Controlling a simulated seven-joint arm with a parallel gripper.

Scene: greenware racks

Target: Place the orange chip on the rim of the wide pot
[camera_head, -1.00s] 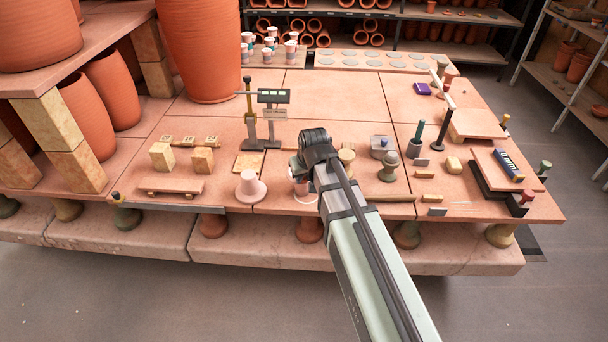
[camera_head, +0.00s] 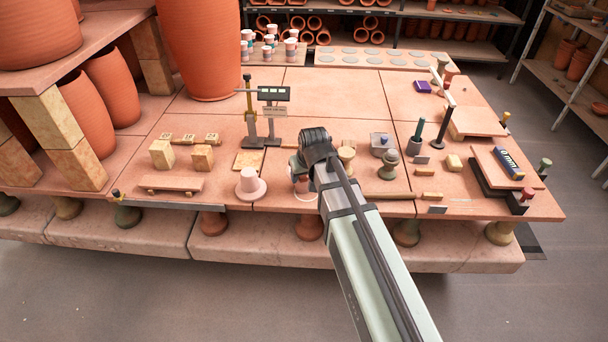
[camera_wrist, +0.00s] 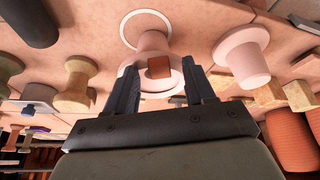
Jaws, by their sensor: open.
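My gripper (camera_wrist: 160,85) is open, with its two dark fingers apart on either side of a pale pink pot (camera_wrist: 136,80) in the wrist view. The orange chip (camera_wrist: 160,67) shows as a small brown-orange square between the fingers, against the pot's wide part, with a gap to each finger. I cannot tell exactly how it rests on the rim. The pot's narrower part points to a white ring (camera_wrist: 127,33) on the table. In the head view my wrist hides most of this pot (camera_head: 300,184), and the chip and fingertips cannot be made out.
A pink flanged piece (camera_head: 250,185) stands just left of the pot. Yellowish blocks (camera_head: 202,158) and a gauge stand (camera_head: 273,125) are farther left and behind. A grey-green spool (camera_head: 388,167) and a wooden stick (camera_head: 390,196) are to the right. The table's back middle is clear.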

